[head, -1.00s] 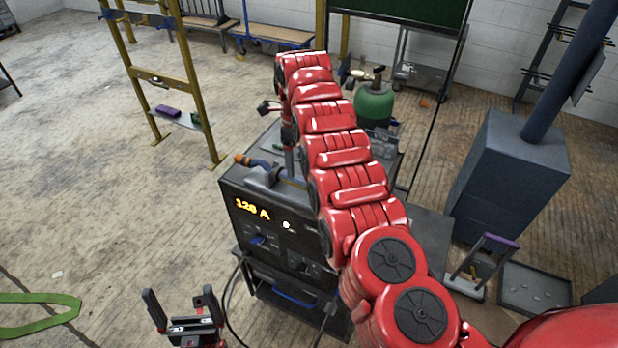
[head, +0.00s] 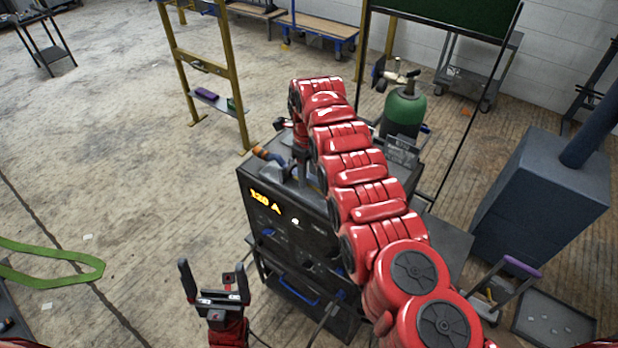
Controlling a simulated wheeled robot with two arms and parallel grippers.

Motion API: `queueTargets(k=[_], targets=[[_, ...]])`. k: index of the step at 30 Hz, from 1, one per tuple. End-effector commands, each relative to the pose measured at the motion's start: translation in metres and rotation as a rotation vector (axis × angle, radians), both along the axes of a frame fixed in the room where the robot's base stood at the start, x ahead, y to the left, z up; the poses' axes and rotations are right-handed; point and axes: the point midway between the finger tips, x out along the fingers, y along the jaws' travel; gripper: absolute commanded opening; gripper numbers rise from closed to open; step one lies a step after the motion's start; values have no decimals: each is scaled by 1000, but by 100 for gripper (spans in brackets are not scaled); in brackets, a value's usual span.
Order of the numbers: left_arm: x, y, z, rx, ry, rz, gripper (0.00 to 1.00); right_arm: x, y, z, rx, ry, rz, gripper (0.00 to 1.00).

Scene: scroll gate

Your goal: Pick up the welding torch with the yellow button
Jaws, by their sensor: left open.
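A dark welding machine (head: 290,220) with a lit orange readout stands in the middle. A blue item with an orange end (head: 262,153) lies on its top at the left. It may be a torch; I see no yellow button on it. My right arm reaches across the machine from the lower right. Its gripper (head: 284,125) is mostly hidden by the arm above the machine top, and its jaws are unclear. My left gripper (head: 213,268) is open and empty, in front and to the left of the machine.
A green gas cylinder (head: 404,112) stands behind the machine. A large blue-grey box with a pipe (head: 540,195) stands at the right. A tray (head: 553,322) lies at the lower right. A yellow frame (head: 207,65) is behind left. Open floor with a green strap (head: 60,275) lies left.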

Motion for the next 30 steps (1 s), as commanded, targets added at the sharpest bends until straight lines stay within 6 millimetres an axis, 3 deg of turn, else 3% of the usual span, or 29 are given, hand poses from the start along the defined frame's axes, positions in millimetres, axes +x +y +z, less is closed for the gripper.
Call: queueTargets(k=[1, 5, 6, 20, 25, 30], targets=[[0, 0, 0, 0, 0, 0, 100, 0, -1, -1, -2, 0, -1, 25], [0, 0, 0, 0, 0, 0, 100, 0, -1, -1, -3, 1, -1, 2], [0, 0, 0, 0, 0, 0, 100, 0, -1, -1, -3, 1, -1, 0], [0, 0, -4, 0, 0, 0, 100, 1, 0, 4, -1, -2, 0, 0], [0, 0, -15, 0, 0, 0, 100, 0, 0, 24, 0, -2, 0, 0], [0, 0, -14, 0, 0, 0, 100, 1, -3, 52, -3, -2, -1, 0]])
